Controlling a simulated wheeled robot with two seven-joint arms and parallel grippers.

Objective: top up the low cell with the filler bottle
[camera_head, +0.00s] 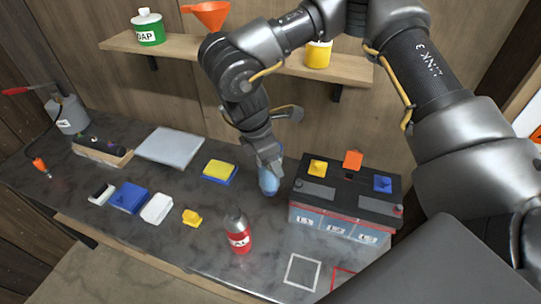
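A light blue bottle (268,183) stands on the bench just left of the battery; I take it for the filler bottle. My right gripper (267,163) is over its upper part and hides its top. I cannot tell whether the fingers are closed on it. The black-topped battery (319,218) has a yellow cap (318,167) on the left, an orange cap (353,159) raised over a dark opening in the middle, and a blue cap (382,183) on the right. Its front has pale, labelled cell windows; their levels are too small to read. My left gripper is not in view.
A red bottle (238,235) stands at the bench front, left of a white outlined square (301,271). A yellow-blue sponge (219,172) and several small blocks lie left. A shelf (190,50) above holds an orange funnel (209,14), a green jar (148,28) and a yellow container (318,54).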

